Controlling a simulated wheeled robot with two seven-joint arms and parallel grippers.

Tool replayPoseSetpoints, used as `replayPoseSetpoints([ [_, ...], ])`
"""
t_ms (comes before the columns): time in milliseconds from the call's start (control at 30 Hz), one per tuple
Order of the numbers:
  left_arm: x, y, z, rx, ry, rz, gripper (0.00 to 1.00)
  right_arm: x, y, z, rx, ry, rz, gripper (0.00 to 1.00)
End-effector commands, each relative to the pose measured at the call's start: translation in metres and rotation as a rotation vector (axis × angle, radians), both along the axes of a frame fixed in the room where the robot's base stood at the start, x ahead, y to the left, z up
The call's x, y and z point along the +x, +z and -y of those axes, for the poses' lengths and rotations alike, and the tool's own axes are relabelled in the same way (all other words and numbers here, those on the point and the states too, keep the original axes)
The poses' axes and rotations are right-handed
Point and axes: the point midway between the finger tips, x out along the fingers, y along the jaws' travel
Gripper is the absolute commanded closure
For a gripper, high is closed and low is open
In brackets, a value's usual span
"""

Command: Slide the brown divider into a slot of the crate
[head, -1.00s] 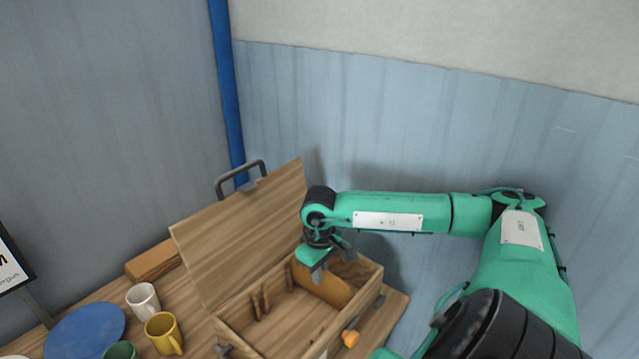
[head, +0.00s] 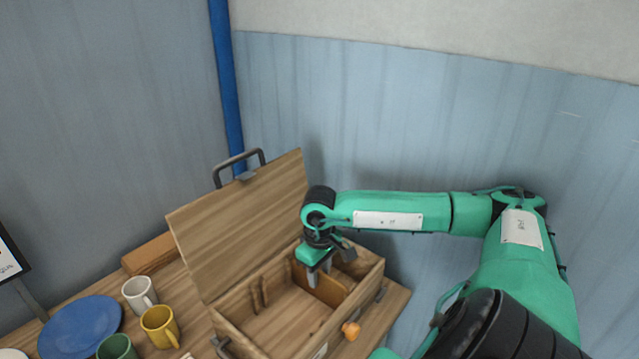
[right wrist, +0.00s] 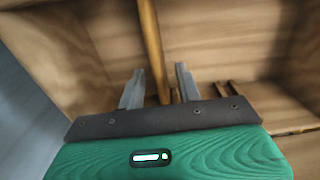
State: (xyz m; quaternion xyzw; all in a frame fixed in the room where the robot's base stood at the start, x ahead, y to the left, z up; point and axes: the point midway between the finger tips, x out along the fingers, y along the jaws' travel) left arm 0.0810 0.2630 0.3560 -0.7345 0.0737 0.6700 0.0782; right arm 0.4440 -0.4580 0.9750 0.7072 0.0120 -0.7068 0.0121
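The open wooden crate (head: 247,334) stands on the table with its lid raised at the back. The brown divider (head: 330,290) stands upright across the crate's right part, low between the walls. My right gripper (head: 320,272) is above the divider's far end, fingers pointing down. In the right wrist view the right gripper (right wrist: 160,88) has its fingers apart, with the divider (right wrist: 152,40) between them and a gap on each side. Thin slot ribs (right wrist: 228,89) show beside it. The divider's lower edge is hidden, so its exact seat cannot be told. My left gripper is out of view.
The raised lid (head: 240,225) with a dark handle blocks the back. A white mug (head: 139,293), yellow mug (head: 158,327), green mug (head: 117,348) and blue plate (head: 80,325) stand left of the crate.

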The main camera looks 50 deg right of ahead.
Motion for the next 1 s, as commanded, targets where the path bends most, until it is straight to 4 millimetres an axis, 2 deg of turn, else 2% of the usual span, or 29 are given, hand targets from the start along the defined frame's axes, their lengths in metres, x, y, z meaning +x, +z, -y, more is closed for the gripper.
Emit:
replayPoseSetpoints([
  [233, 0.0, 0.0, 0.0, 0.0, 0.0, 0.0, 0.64, 0.0, 0.0, 0.0, 0.0, 0.0, 0.0, 0.66],
  [367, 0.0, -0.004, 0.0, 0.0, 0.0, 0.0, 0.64, 0.001, 0.009, 0.0, -0.001, 0.0, 0.003, 0.66],
  [467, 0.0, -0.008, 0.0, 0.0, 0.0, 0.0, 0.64, 0.001, 0.024, 0.0, -0.002, 0.001, 0.005, 0.66],
  [800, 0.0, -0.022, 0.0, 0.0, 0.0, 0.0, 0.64, 0.001, 0.098, 0.0, 0.001, 0.0, 0.006, 0.66],
  [1000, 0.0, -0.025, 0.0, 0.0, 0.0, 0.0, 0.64, 0.001, 0.125, 0.0, 0.001, 0.001, 0.003, 0.66],
])
